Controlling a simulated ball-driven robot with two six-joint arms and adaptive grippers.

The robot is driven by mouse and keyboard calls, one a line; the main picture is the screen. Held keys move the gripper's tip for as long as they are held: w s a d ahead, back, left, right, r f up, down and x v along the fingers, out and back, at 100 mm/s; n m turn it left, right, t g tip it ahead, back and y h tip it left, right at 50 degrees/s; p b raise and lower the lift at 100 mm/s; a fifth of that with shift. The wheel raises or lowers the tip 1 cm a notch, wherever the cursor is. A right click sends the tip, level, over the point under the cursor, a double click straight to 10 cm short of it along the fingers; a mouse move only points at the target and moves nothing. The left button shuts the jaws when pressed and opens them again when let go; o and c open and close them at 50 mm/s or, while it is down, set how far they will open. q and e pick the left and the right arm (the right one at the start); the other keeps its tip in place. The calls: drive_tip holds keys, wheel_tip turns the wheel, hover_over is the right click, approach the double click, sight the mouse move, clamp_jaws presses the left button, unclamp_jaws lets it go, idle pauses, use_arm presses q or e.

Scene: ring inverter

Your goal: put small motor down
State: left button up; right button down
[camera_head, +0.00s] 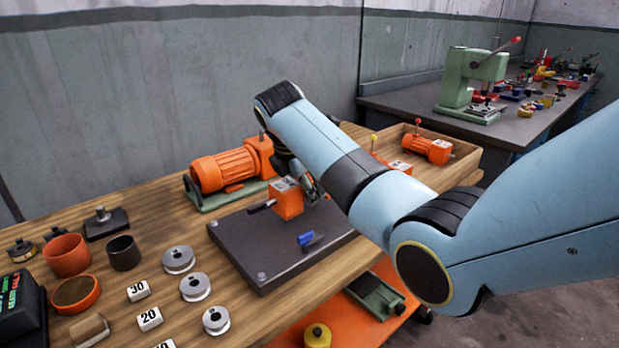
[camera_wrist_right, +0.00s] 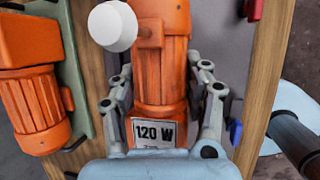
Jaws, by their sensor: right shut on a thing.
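The small orange motor (camera_wrist_right: 160,65) with a "120 W" label and a white knob lies between the fingers of my right gripper (camera_wrist_right: 163,95) in the wrist view. The gripper is shut on it. In the head view an orange block with a pale label (camera_head: 287,200) and a dark shaft shows beside my right gripper (camera_head: 311,188), over the dark grey plate (camera_head: 250,250). My arm hides part of it. I cannot tell whether the motor touches the plate. My left gripper is not in view.
A large orange motor on a green base (camera_head: 222,171) stands behind the plate. A blue piece (camera_head: 308,239) lies on the plate. A wooden tray (camera_head: 468,162) holds another orange motor (camera_head: 430,148). Steel discs (camera_head: 179,260) and numbered blocks (camera_head: 138,291) stand at front left.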

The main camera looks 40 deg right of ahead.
sight(294, 188)
wheel_tip(294, 188, down, 3)
drive_tip(key=shift+r, duration=0.1)
drive_tip(key=c, duration=0.6)
unclamp_jaws()
drive_tip(key=shift+s, duration=0.1)
drive_tip(key=p+v, duration=0.1)
drive_tip(key=v, duration=1.1)
drive_tip(key=shift+p, duration=0.4)
